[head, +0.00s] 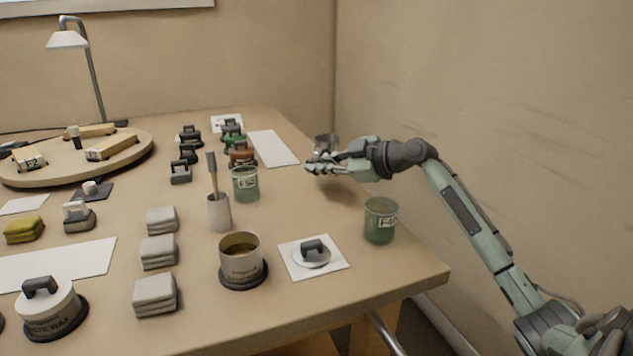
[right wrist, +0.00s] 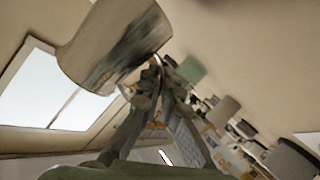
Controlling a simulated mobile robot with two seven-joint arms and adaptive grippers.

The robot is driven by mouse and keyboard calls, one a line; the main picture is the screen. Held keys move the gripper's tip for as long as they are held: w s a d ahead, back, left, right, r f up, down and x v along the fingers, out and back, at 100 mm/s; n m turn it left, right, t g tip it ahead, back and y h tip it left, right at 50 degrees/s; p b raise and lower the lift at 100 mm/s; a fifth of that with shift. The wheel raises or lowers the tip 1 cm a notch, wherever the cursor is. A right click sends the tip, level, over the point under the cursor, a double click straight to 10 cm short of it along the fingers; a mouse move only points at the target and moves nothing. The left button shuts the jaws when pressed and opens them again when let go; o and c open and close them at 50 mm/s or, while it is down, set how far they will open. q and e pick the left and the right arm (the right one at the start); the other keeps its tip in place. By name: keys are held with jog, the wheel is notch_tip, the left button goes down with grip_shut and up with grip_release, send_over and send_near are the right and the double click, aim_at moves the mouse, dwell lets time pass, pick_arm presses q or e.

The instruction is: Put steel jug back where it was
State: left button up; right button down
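The steel jug (head: 326,143) is a small grey metal vessel near the right edge of the bench, partly hidden behind my right gripper (head: 318,166). In the right wrist view the jug (right wrist: 115,45) looms large just beyond the fingertips. The fingers of my right gripper (right wrist: 165,82) come together at the jug's side, where its handle seems to be, and look shut on it. Whether the jug's base touches the bench is hidden. My left gripper is not in view.
Green glass jars stand nearby, one labelled FS (head: 245,184) and one at the right edge (head: 380,222). A bare white sheet (head: 273,148) lies left of the jug. A brush pot (head: 219,212) and a tin (head: 240,258) stand nearer. Bench between the jug and front jar is clear.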

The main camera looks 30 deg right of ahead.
notch_tip(320, 180, down, 4)
jog(key=shift+r, duration=0.15)
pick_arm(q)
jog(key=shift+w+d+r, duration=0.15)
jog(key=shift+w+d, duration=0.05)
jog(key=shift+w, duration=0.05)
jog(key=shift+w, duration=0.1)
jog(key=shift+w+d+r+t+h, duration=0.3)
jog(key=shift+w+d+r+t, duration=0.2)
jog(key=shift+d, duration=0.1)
pick_arm(e)
jog(key=c, duration=1.7)
grip_release()
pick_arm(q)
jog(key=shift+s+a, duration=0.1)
pick_arm(e)
jog(key=shift+s+d+r, duration=0.1)
jog(key=shift+s+d, duration=0.2)
jog(key=shift+s, duration=0.35)
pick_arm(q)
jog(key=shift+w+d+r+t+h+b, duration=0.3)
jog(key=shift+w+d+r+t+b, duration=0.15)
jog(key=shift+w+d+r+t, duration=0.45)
pick_arm(e)
jog(key=v, duration=1)
jog(key=shift+s+r, duration=0.2)
jog(key=shift+s, duration=0.05)
